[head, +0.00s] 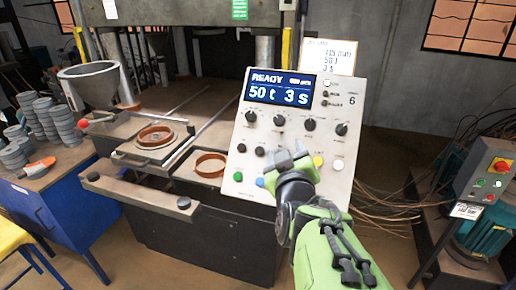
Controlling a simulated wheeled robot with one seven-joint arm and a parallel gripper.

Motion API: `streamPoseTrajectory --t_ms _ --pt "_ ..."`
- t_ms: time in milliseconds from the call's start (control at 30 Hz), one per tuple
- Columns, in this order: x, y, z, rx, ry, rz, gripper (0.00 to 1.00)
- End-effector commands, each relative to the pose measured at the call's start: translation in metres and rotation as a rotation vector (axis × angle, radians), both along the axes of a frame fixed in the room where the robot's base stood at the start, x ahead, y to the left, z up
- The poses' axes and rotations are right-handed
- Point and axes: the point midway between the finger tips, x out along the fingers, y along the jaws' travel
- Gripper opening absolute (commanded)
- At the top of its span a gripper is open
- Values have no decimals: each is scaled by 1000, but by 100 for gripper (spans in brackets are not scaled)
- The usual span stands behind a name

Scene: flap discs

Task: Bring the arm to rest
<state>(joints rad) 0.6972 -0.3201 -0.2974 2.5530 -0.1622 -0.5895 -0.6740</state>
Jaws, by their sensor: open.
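My arm, green with dark joints, reaches up from the lower right. My gripper (290,160) is open, with nothing seen between its fingers, in front of the lower middle of the control panel (243,150). I cannot tell whether it touches the panel. The panel's display (280,89) reads READY, 50 t, 3 s. Below it are several black knobs, a blue button (260,182) and a yellow button (317,161). The gripper and wrist hide part of the lower panel.
The press has two brown rings (154,137) (210,165) on its slides, left of the panel. A funnel (88,84), a blue cabinet (62,200) with stacked grey discs (62,121) and a yellow stool (14,238) stand left. A control box (486,176), teal motor and loose cables are right.

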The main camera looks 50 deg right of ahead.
Motion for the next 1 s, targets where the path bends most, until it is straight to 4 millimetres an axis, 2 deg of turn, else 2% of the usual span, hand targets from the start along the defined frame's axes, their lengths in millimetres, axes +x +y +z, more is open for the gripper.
streamPoseTrajectory --t_ms 367,467,567,633,700,767,800,900,1000 --pt "1 0 0 1 0 2 60" --pt "15 20 -5 59 13 70 60" --pt "41 79 -25 234 86 239 60" --pt "48 135 -43 386 183 362 60" --pt "38 187 -62 523 306 449 60" --pt "20 224 -75 619 421 495 60" --pt "4 244 -83 670 495 508 60" --pt "-32 274 -96 751 643 509 60" --pt "-54 285 -102 785 723 493 60"
